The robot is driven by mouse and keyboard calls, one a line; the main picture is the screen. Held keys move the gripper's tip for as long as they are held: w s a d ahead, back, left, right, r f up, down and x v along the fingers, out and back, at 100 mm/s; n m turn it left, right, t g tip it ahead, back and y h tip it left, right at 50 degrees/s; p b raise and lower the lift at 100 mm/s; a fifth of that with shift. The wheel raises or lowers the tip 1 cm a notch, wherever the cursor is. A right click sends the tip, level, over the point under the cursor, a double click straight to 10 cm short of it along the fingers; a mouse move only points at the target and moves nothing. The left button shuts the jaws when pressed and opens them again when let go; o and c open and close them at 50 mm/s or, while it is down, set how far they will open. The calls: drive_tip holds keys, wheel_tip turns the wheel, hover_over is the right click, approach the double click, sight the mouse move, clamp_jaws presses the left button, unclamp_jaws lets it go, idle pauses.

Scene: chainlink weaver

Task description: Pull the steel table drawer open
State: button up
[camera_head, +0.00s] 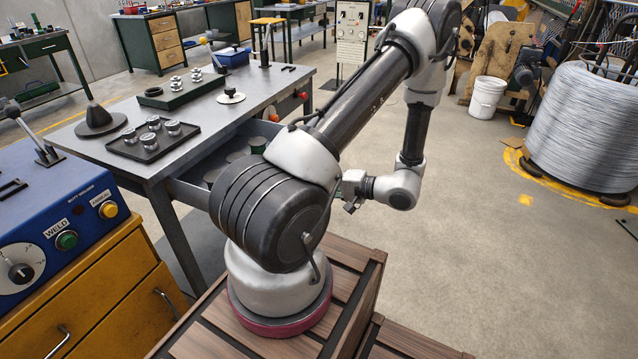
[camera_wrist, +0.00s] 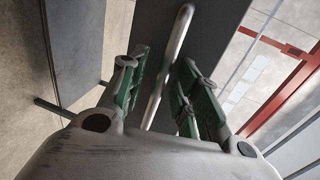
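The steel table (camera_head: 190,118) stands at the left in the head view. Its drawer (camera_head: 188,190) is partly out, with round discs showing inside; my arm hides its front and handle there. My gripper (camera_head: 349,190) is to the right of the drawer, small and partly hidden in the head view. In the wrist view, my gripper (camera_wrist: 163,85) has its green-padded fingers apart. The bar handle (camera_wrist: 170,62) runs between them, in front of the dark drawer front (camera_wrist: 212,25). I see gaps between handle and fingers; contact cannot be told.
A blue welder (camera_head: 50,225) on a yellow cabinet (camera_head: 110,290) stands at the near left. A tray of metal parts (camera_head: 150,150) and a cone (camera_head: 98,118) are on the table. A white bucket (camera_head: 487,97) and wire coil (camera_head: 585,125) stand at right. The floor between is clear.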

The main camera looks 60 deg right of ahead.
drive_tip(key=v, duration=1.2)
drive_tip(key=shift+d, duration=0.1)
